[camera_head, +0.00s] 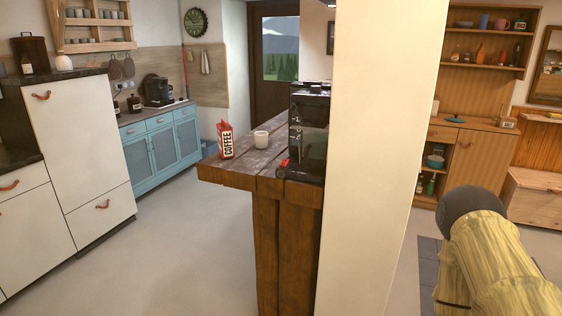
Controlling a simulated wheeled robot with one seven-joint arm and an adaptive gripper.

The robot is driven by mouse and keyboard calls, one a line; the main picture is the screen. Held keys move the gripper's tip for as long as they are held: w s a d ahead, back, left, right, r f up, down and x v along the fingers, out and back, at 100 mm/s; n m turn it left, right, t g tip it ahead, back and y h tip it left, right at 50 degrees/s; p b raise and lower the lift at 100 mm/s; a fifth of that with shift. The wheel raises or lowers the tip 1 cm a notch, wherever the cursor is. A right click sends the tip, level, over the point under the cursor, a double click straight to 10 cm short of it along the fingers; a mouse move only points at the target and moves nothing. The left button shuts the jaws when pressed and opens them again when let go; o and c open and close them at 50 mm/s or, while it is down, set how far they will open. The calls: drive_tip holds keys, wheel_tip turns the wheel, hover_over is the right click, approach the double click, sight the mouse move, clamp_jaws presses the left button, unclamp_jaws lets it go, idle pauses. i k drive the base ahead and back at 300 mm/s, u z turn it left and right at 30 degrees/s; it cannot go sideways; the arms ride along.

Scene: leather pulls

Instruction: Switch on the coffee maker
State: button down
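A black coffee maker (309,128) stands upright at the right end of the wooden counter, close beside the white pillar. A small red part (284,163) shows low at its front left; I cannot tell whether it is a switch. A red and white coffee carton (225,140) stands farther left. Part of my arm shows at the lower right, right of the pillar. My gripper is not in view.
The white pillar (374,160) rises between my arm and the wooden counter (240,180). Another black appliance (158,91) stands on the blue cabinet (160,145) at the back left. The floor (180,255) left of the counter is clear. A wooden shelf unit (470,150) stands at the back right.

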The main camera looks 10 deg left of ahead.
sight(285, 163)
drive_tip(key=u, duration=0.9)
drive_tip(key=i, duration=0.6)
drive_tip(key=z, duration=0.65)
